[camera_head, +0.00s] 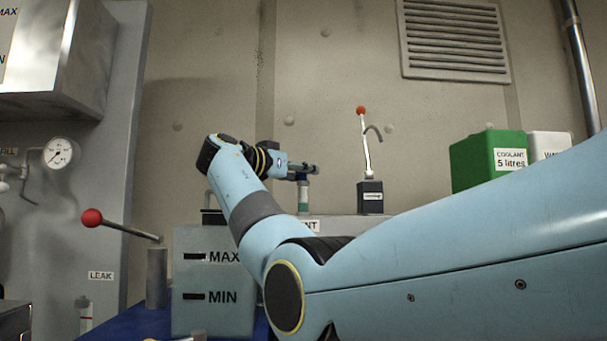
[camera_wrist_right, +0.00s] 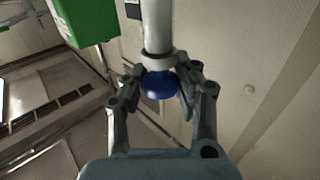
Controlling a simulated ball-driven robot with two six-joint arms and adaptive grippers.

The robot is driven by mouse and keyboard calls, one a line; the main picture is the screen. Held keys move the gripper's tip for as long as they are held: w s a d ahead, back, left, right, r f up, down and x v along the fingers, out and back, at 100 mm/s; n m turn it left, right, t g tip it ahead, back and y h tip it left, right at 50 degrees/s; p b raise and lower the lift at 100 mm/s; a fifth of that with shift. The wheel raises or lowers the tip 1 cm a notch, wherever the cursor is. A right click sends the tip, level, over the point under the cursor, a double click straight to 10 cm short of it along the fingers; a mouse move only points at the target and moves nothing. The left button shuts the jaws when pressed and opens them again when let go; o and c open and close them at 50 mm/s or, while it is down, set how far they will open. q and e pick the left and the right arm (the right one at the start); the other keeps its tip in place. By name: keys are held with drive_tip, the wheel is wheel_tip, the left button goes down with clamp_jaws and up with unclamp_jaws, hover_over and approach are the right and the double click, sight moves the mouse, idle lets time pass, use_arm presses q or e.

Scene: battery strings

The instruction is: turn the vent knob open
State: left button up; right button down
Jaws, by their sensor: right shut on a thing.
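The vent knob (camera_wrist_right: 158,86) is blue and round, at the end of a pale post (camera_wrist_right: 157,25) with a white collar. In the right wrist view it sits between the two fingers of my right gripper (camera_wrist_right: 160,78), which is shut on it. In the head view my right gripper (camera_head: 308,169) reaches in at the centre, at the top of the short upright vent post (camera_head: 303,197). The knob is mostly hidden there by the gripper. A partly covered label ending in "NT" (camera_head: 311,225) is below the post. My left gripper is not in view.
A tank marked MAX and MIN (camera_head: 215,318) and a red-knobbed lever (camera_head: 92,218) stand at left. A dark pump with a red-tipped handle (camera_head: 370,198) stands right of the vent. A green coolant can (camera_head: 475,165) is farther right. A gauge (camera_head: 58,153) hangs at left.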

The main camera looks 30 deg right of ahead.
drive_tip(key=shift+f, duration=0.15)
drive_tip(key=c, duration=0.9)
unclamp_jaws()
drive_tip(key=shift+a, duration=0.1)
drive_tip(key=v, duration=1.2)
drive_tip(key=shift+w, duration=0.1)
